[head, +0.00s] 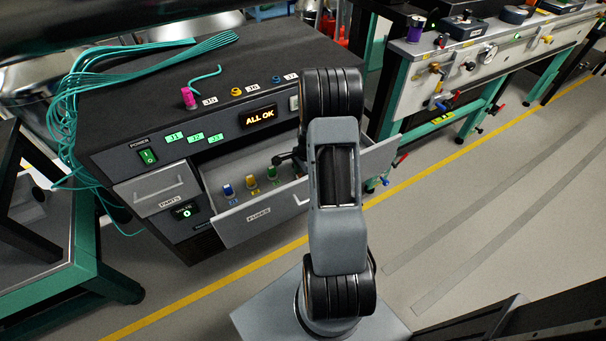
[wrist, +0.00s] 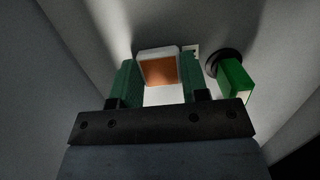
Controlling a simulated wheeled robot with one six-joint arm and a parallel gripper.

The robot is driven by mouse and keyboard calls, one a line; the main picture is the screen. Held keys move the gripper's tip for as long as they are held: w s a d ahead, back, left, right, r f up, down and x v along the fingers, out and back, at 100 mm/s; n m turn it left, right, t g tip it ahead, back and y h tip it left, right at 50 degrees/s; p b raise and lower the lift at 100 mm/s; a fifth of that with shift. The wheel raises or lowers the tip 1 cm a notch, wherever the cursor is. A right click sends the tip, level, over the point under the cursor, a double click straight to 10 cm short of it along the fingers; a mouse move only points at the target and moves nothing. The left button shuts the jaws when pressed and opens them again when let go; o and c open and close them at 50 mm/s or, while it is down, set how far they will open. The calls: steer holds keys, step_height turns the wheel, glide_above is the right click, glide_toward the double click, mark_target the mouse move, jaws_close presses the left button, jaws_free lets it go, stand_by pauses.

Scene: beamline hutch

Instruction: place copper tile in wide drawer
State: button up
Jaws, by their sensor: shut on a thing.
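The wide drawer (head: 240,225), labelled FUSES, is pulled open at the front of the dark console. My gripper (wrist: 158,76) has its green fingers shut on the copper tile (wrist: 158,70), a copper-orange square with a pale edge. In the wrist view the tile sits between the fingertips, inside the drawer's grey walls. I cannot tell whether the tile touches the drawer floor. In the head view my arm covers the tile and the fingertips, over the right part of the drawer.
Blue (head: 228,190), yellow (head: 251,183) and green (head: 272,174) fuses stand in the drawer's left part. A green fuse (wrist: 234,80) is close right of my fingers in the wrist view. The small PARTS drawer (head: 158,190) is at left. Teal cables (head: 95,75) lie on the console.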

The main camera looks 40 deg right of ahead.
steer(key=shift+f, duration=0.15)
steer(key=o, duration=0.9)
step_height(320, 180, up, 12)
steer(key=d+p, duration=0.2)
steer(key=a+r+n, duration=0.4)
steer(key=a+r, duration=0.1)
steer(key=a, duration=0.1)
steer(key=s+a+r+n+t+h, duration=0.1)
steer(key=s+a+r+n, duration=0.3)
steer(key=s+a+n, duration=0.2)
steer(key=s+a+r+n+t, duration=0.1)
steer(key=s+a+r+n, duration=0.3)
steer(key=a+n, duration=0.5)
steer(key=shift+s+a+r+t+h, duration=0.2)
steer(key=shift+s+a+t+h, duration=0.2)
steer(key=shift+s+a, duration=0.5)
